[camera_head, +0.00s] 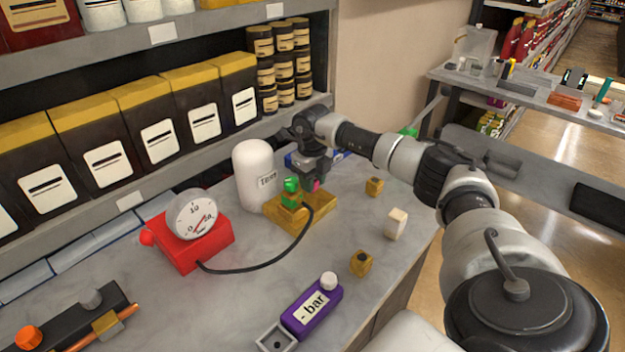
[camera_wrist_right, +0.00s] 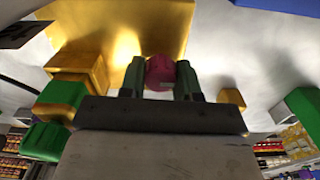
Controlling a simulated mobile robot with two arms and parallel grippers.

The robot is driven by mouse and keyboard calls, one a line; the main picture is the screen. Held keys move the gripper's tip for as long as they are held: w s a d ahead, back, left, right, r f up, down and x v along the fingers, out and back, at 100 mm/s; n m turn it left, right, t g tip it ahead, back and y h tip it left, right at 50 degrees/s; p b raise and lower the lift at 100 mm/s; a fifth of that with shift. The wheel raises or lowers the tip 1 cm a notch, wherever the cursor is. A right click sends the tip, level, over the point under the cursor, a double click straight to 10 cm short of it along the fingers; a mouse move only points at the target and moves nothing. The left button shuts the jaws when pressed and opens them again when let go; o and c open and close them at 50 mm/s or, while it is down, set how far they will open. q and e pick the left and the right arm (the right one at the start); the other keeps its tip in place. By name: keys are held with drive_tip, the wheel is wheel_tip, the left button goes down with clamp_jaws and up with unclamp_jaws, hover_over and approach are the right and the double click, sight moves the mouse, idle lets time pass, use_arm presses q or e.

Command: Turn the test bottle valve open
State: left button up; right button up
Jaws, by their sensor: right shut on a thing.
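The white test bottle (camera_head: 254,170) stands upright on the grey table with a label on its side. Beside it is a brass block (camera_head: 322,210) with green fittings (camera_head: 290,192) on top. My right gripper (camera_head: 313,182) reaches down over the block and is shut on a pink-red valve knob (camera_head: 317,185). In the right wrist view the knob (camera_wrist_right: 160,72) sits between the two green-grey fingers, over the gold surface of the block (camera_wrist_right: 125,28). The knob's turn angle cannot be told. My left gripper is not in view.
A red gauge box (camera_head: 192,246) joins the block by a black hose (camera_head: 258,268). Shelves of boxes (camera_head: 160,110) stand behind.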

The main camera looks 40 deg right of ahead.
drive_tip(key=shift+n, duration=0.4)
drive_tip(key=o, duration=0.9)
drive_tip(key=shift+o, duration=0.2)
wheel_tip(320, 180, up, 11)
drive_tip(key=shift+b, duration=0.4)
